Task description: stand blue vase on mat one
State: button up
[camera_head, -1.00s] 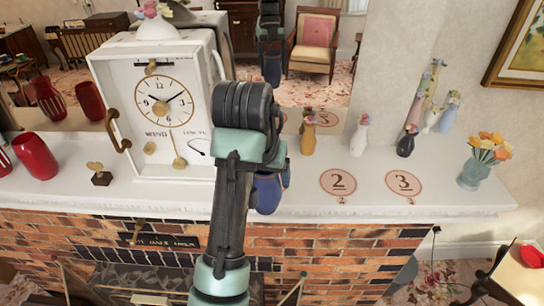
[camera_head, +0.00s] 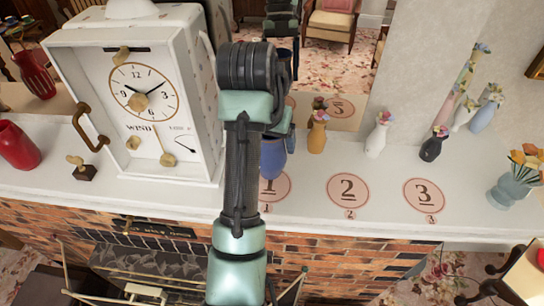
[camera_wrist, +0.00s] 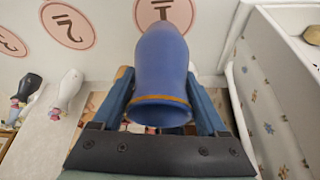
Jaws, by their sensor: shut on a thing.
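The blue vase (camera_head: 272,158) is held by my gripper, mostly behind my arm in the head view. In the wrist view the blue vase (camera_wrist: 162,60) has its orange-rimmed mouth towards me, between the two fingers of my gripper (camera_wrist: 163,92). Mat one (camera_head: 270,188) is a round pink mat on the white mantel, partly covered by my arm. The vase's lower end overlaps the far part of mat one in the head view. Mat one (camera_wrist: 165,12) also shows just beyond the vase base in the wrist view. I cannot tell whether the base touches it.
Mat two (camera_head: 347,190) and mat three (camera_head: 424,194) lie clear to the right. A white clock (camera_head: 140,95) stands close on the left. A yellow vase (camera_head: 317,138), a white vase (camera_head: 377,138) and a dark vase (camera_head: 431,149) stand behind along the mirror and wall.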

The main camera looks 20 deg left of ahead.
aim_at(271, 156)
jog(key=f+p, duration=0.1)
jog(key=f, duration=0.2)
jog(key=shift+s+p, duration=0.3)
jog(key=shift+p, duration=0.05)
jog(key=shift+w+f, duration=0.25)
jog(key=shift+f, duration=0.25)
jog(key=o, duration=1.5)
jog(key=shift+s+f, duration=0.1)
